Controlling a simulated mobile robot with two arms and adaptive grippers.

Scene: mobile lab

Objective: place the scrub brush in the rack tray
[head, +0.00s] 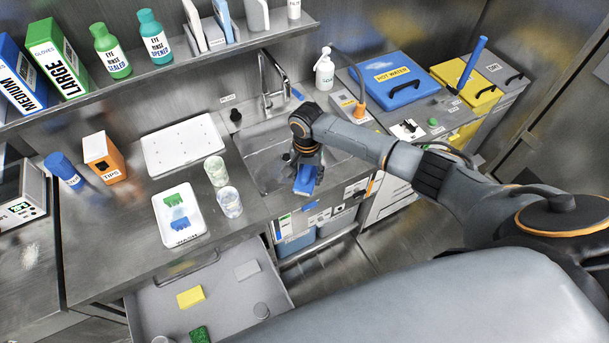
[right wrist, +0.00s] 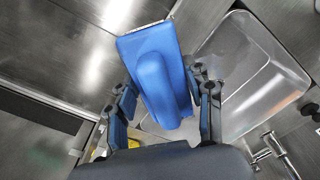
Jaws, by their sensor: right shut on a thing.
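The blue scrub brush (head: 306,181) is in my right gripper (head: 305,165), above the counter's front edge by the sink. In the right wrist view the brush (right wrist: 160,80) shows as a blue block with a raised rounded handle, between the two fingers of the gripper (right wrist: 165,104). A white tray (head: 158,205) on the counter to the left holds a green and a blue piece. A flat white tray with small holes (head: 185,145) lies behind it. I cannot read which one is the rack tray. My left gripper is not in view.
The sink (head: 262,165) lies beside the gripper. Two clear beakers (head: 229,203) stand between the sink and the white trays. An open drawer (head: 150,305) below holds sponges. An orange tips box (head: 104,160) stands at the left. Bottles and boxes line the shelf above.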

